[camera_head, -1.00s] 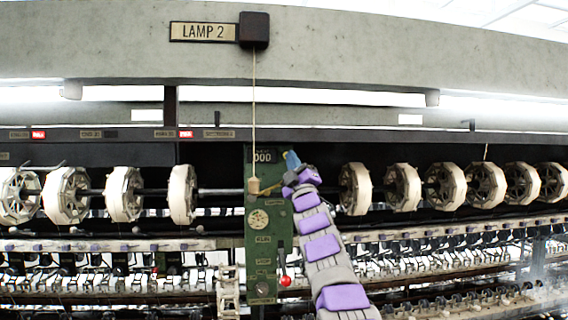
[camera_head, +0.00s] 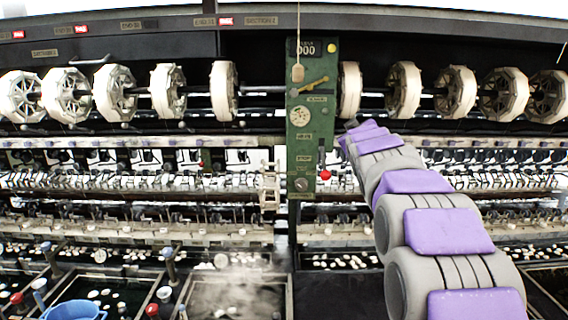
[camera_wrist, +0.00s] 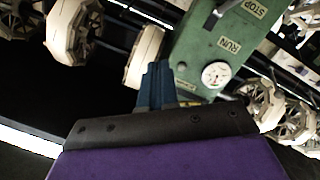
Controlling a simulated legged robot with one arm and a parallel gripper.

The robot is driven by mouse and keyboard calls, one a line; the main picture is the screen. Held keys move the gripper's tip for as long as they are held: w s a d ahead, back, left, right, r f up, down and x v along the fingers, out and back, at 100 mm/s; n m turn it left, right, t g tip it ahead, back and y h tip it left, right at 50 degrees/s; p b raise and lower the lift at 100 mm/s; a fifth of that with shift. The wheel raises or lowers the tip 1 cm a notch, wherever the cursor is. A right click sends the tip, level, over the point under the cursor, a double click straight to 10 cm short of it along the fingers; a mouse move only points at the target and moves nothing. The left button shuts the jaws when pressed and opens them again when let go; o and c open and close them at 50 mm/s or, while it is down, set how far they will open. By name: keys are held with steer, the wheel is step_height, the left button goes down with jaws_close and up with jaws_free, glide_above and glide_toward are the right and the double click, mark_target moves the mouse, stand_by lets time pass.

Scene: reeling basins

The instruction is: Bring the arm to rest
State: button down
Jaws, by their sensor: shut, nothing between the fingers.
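My arm, purple and grey, reaches up from the lower right of the head view toward the green control panel (camera_head: 305,130). My gripper (camera_wrist: 157,85) shows in the wrist view as blue fingers, shut and empty, in front of the panel and a pale reel. In the head view the fingertips are hidden behind the arm. The panel carries a brass lever (camera_head: 314,84), a round dial (camera_head: 300,117) and a red-knobbed lever (camera_head: 325,174). A pull cord with a wooden toggle (camera_head: 297,73) hangs in front of the panel's upper part.
Pale reels (camera_head: 222,91) line a shaft on both sides of the panel. Rails with thread guides run below them. Dark basins (camera_head: 240,298) with pale cocoons lie in front, some steam above one. A blue bucket (camera_head: 75,311) stands at lower left.

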steer(key=s+a+f+m+g+b, duration=0.15)
steer(key=s+f+g, duration=0.35)
steer(key=s+f, duration=0.85)
steer(key=s+f+m+g+b, duration=0.2)
steer(key=s+f+g, duration=0.4)
steer(key=s+f, duration=0.75)
steer(key=s+a+f+g+b, duration=0.1)
steer(key=s+f, duration=0.3)
steer(key=s, duration=0.6)
steer(key=s+a+f+m+g+y+b, duration=0.1)
steer(key=s+f+g, duration=0.3)
steer(key=s, duration=0.7)
steer(key=s+a+f+m+g+b, duration=0.1)
steer(key=s+f+g, duration=0.1)
steer(key=s+f, duration=0.4)
steer(key=s, duration=0.5)
steer(key=shift+s+a+f+g+y, duration=0.15)
steer(key=shift+s+f+g+y, duration=0.05)
steer(key=shift+g+y, duration=0.2)
